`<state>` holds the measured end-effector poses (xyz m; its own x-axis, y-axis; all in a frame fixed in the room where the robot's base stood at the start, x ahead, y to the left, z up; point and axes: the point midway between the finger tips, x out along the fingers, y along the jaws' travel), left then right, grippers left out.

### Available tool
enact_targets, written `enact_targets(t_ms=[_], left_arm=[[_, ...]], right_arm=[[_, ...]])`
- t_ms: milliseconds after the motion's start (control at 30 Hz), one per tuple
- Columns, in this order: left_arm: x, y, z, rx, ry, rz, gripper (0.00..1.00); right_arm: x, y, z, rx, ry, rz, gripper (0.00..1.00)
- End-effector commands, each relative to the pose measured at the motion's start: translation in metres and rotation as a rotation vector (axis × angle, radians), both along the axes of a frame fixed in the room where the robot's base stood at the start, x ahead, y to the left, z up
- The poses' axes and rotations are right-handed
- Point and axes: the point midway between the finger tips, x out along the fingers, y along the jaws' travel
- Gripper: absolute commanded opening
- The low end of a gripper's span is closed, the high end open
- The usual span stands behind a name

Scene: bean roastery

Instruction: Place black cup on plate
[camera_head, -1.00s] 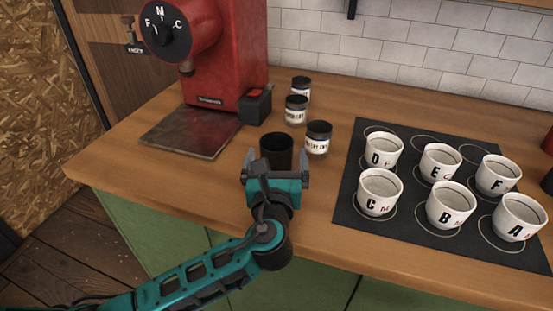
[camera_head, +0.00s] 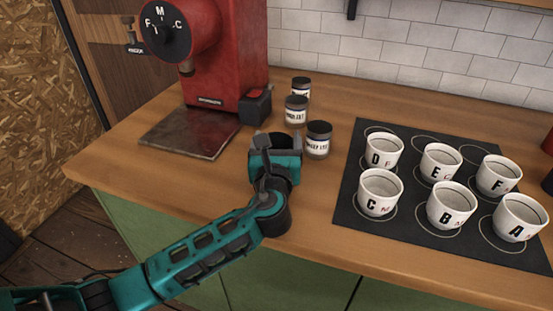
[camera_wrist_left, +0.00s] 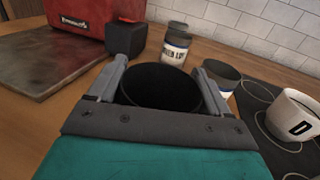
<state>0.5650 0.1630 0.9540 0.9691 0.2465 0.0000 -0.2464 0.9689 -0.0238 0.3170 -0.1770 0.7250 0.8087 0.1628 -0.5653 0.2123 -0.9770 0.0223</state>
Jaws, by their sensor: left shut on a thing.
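The black cup (camera_head: 284,138) stands on the wooden counter in front of the jars, mostly hidden behind my left gripper in the head view. My left gripper (camera_head: 274,145) is shut on it, with one finger on either side. In the left wrist view the cup's dark open mouth (camera_wrist_left: 160,86) shows between the fingers, and it looks upright. The flat, dark metal plate (camera_head: 188,134) lies to the left of the cup, under the red grinder, with nothing on it. My right gripper is not in view.
The red grinder (camera_head: 222,60) stands behind the plate. Several lidded jars (camera_head: 317,141) stand close behind and right of the cup. A black mat (camera_head: 350,221) with several white lettered cups lies at the right. Bare counter lies between cup and plate.

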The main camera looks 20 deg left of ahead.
Motion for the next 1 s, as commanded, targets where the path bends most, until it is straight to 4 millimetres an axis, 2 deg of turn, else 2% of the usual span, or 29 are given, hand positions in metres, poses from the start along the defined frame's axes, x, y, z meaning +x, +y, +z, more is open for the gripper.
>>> enact_targets(t_ms=[33,333,633,833,1000], left_arm=[[0.0,0.0,-0.001,0.0,0.002,0.0,0.67],[0.0,0.0,-0.001,0.001,0.002,0.001,0.39],[0.0,0.0,0.005,0.002,0.003,0.002,0.39],[0.0,0.0,0.035,0.0,-0.003,0.0,0.39],[0.0,0.0,0.083,-0.002,-0.007,0.0,0.39]], right_arm=[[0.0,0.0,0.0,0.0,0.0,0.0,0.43],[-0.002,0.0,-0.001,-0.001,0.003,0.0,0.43],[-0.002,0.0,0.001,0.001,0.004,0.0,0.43],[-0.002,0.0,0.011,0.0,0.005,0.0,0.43],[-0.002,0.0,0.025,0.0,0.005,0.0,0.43]])
